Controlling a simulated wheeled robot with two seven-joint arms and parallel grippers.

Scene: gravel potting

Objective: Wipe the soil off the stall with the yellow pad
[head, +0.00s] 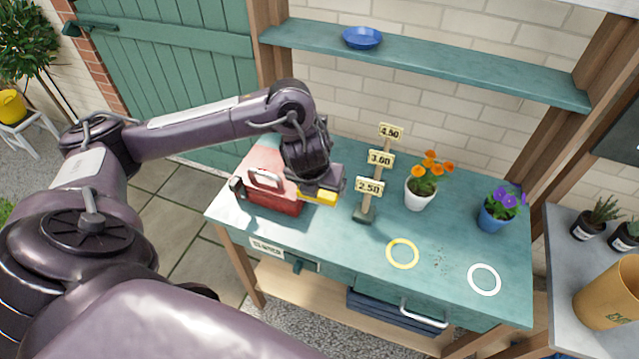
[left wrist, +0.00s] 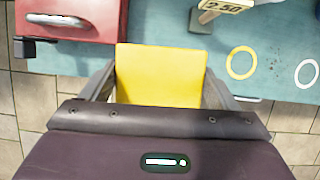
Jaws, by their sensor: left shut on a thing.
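The yellow pad (left wrist: 160,75) is held between the fingers of my left gripper (left wrist: 160,88), which is shut on it. In the head view the yellow pad (head: 319,196) shows under my left gripper (head: 318,190), by the right side of the red box and left of the price sign. Soil specks (head: 440,262) lie on the teal stall top (head: 340,245), between the yellow ring and the white ring, to the right of the pad. Some specks also show in the left wrist view (left wrist: 274,62). My right gripper is not in view.
A red box (head: 272,195) stands at the stall's left. A price sign (head: 366,202) stands mid-stall. An orange-flowered white pot (head: 419,195) and a purple-flowered blue pot (head: 494,217) stand behind the soil. A yellow ring (head: 402,254) and white ring (head: 484,279) lie flat.

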